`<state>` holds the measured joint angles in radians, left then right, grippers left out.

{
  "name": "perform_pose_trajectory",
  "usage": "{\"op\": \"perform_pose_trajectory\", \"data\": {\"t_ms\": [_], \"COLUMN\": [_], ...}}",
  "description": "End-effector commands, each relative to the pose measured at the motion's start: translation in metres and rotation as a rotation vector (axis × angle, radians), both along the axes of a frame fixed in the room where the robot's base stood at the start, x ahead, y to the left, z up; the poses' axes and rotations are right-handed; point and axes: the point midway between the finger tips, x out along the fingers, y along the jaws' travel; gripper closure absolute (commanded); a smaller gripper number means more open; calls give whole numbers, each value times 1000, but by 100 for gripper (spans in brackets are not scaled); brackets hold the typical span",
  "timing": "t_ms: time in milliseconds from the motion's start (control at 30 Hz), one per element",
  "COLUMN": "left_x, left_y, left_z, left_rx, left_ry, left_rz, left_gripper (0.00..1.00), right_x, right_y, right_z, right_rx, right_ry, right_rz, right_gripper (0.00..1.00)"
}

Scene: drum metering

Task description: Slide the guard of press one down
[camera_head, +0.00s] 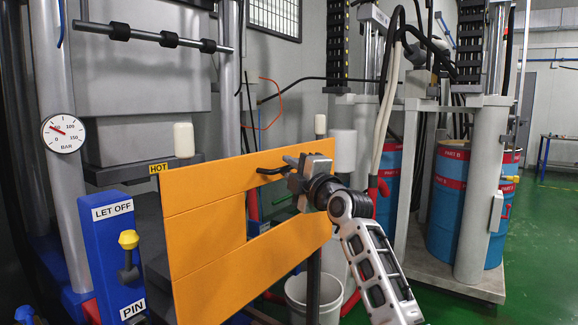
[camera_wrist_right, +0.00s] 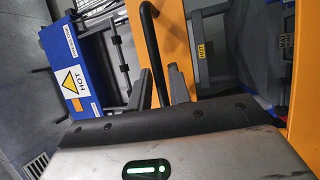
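The guard of the press is an orange panel (camera_head: 205,204) with a cut-out window, standing upright in front of the left press in the head view. A black bar handle (camera_head: 270,170) sticks out near its upper right; the handle also shows in the right wrist view (camera_wrist_right: 152,38). My right gripper (camera_head: 291,162) is at this handle. In the right wrist view its two fingers (camera_wrist_right: 158,82) stand on either side of the black bar. I cannot tell whether they touch it. My left gripper is not in view.
A blue post (camera_head: 112,258) with a yellow-topped knob (camera_head: 128,240) stands left of the guard. A pressure gauge (camera_head: 63,133) is above it. A white bucket (camera_head: 316,291) is on the floor beyond the guard. Blue-and-red drums (camera_head: 452,205) stand at the right; green floor is clear at far right.

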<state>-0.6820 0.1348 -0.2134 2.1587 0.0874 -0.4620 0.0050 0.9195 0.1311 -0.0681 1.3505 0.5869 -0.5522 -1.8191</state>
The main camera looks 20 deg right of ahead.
Motion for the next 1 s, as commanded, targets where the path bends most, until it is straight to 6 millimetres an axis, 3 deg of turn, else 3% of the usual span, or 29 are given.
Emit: {"op": "perform_pose_trajectory", "data": {"t_ms": [400, 467, 500, 700, 867, 1000], "left_x": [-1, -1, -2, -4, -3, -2], "left_y": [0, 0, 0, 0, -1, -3], "left_z": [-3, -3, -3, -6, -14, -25], "left_rx": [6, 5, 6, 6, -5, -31], "left_ry": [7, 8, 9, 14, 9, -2], "left_rz": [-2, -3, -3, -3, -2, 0], "left_gripper": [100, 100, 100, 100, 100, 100], "right_x": [7, 7, 7, 7, 7, 6], "right_y": [2, 2, 2, 2, 1, -3], "right_z": [1, 1, 1, -2, -20, -52], "right_rx": [-1, 0, 0, -1, -4, -7], "right_ry": [0, 0, 0, 1, 4, 7], "right_rz": [0, 0, 0, -1, -2, -7], "right_gripper": [81, 97, 100, 100, 100, 100]}}
